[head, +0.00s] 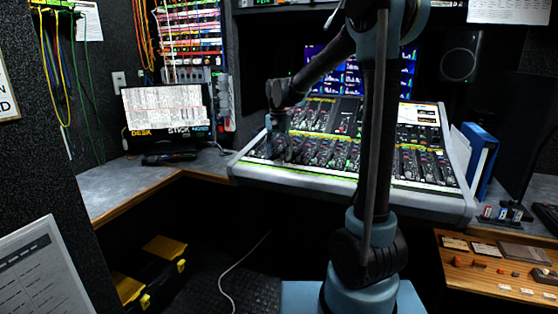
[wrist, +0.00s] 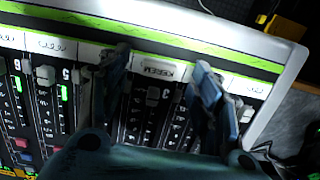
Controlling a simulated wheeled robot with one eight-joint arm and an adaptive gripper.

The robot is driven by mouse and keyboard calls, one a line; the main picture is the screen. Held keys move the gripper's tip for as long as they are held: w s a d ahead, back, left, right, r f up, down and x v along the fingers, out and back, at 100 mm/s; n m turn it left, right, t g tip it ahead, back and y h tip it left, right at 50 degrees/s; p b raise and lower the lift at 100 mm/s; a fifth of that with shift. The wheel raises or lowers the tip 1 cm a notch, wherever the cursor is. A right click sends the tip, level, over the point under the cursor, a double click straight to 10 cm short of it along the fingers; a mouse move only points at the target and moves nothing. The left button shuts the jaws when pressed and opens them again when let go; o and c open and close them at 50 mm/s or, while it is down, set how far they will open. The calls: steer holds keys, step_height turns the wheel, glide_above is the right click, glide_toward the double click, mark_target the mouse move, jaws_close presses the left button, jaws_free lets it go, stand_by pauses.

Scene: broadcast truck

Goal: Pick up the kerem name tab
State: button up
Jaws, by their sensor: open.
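The kerem name tab (wrist: 160,68) is a small pale label with dark lettering on the strip along the mixing console's front edge. In the wrist view its letters read upside down. My gripper (wrist: 163,70) is open, with one finger on each side of the tab and nothing held between them. I cannot tell whether the fingers touch the console. In the head view my gripper (head: 283,152) is low over the left front part of the mixing console (head: 345,180). The tab cannot be made out in that view.
Faders and knobs crowd the console behind the label strip. A monitor (head: 165,112) and a dark device (head: 170,157) stand on the grey desk (head: 130,185) at left. A blue binder (head: 480,158) stands at right, above a wooden panel (head: 470,262).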

mark_target(279, 162)
steer(key=shift+f, duration=1.2)
steer(key=c, duration=1.1)
